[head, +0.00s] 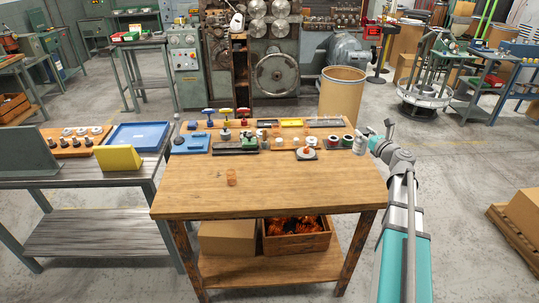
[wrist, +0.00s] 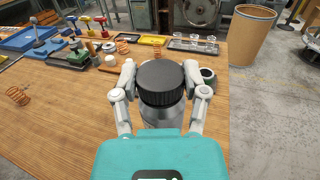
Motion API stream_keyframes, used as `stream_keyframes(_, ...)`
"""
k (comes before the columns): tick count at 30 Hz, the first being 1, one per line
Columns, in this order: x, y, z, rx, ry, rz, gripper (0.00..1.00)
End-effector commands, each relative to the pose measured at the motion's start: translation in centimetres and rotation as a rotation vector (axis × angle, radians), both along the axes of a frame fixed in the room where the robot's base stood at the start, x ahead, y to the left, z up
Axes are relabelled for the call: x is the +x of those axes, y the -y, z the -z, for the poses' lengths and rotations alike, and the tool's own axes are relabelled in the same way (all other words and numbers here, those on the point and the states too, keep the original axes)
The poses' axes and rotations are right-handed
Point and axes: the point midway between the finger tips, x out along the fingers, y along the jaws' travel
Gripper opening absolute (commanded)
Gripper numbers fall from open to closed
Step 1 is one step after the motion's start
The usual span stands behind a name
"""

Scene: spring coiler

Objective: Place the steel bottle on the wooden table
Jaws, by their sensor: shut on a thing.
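The steel bottle (wrist: 162,115) has a black ribbed cap (wrist: 160,80) and a grey metal body. It is upright between the fingers of my gripper (wrist: 160,92), which is shut on it. In the head view my gripper (head: 368,136) is at the right back corner of the wooden table (head: 290,190), with the bottle (head: 360,146) small and partly hidden. In the wrist view the tabletop (wrist: 75,115) lies below and left of the bottle. I cannot tell whether the bottle's base touches it.
Several tools, trays and parts line the table's back edge. A cardboard drum (head: 342,95) stands behind the right corner. A grey bench (head: 90,172) stands to the left.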

Motion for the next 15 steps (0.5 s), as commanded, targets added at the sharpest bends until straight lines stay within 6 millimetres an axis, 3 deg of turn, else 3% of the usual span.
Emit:
stream_keyframes(3, -1.3, -4.4, -0.1, 0.001, 0.001, -0.154, 0.00)
stream_keyframes(9, -4.4, -11.4, -0.2, 0.001, 0.001, -0.427, 0.00)
stream_keyframes(15, -7.9, -16.4, -0.2, 0.002, 0.002, -0.657, 0.00)
